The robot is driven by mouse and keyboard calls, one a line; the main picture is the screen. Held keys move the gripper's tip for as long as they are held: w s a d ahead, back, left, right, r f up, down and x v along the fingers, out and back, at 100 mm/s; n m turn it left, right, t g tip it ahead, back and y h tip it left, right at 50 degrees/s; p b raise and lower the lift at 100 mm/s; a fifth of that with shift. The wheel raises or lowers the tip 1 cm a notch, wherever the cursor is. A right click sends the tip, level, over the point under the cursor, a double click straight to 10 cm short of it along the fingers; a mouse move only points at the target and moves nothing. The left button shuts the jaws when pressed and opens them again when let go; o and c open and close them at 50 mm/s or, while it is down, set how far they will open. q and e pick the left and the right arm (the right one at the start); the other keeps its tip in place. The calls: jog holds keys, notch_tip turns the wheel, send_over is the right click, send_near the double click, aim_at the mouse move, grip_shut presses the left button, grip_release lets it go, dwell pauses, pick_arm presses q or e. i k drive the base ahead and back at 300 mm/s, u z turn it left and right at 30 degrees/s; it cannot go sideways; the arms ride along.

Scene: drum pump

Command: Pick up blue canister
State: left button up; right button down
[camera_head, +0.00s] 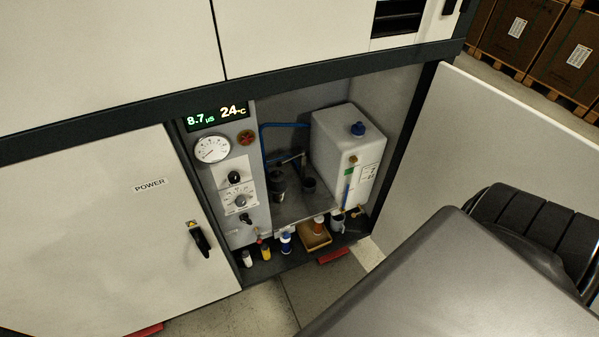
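The blue canister (286,242), small with blue and white bands, stands upright on the floor ledge of the open cabinet, near its front edge. It is between a yellow bottle on its left and a brown tray on its right. Nothing is touching it from the front. Neither of my grippers shows in the head view, so their state is hidden.
The yellow bottle (266,252), a white bottle (247,259) and the tray (314,239) holding an orange container (318,226) crowd the ledge. A grey jug (337,223) stands right. The open door (480,130) bounds the right; a white tank (347,150) sits above.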

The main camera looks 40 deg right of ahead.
aim_at(286, 245)
jog(key=k, duration=0.85)
jog(key=z, duration=1.65)
jog(key=i, duration=1)
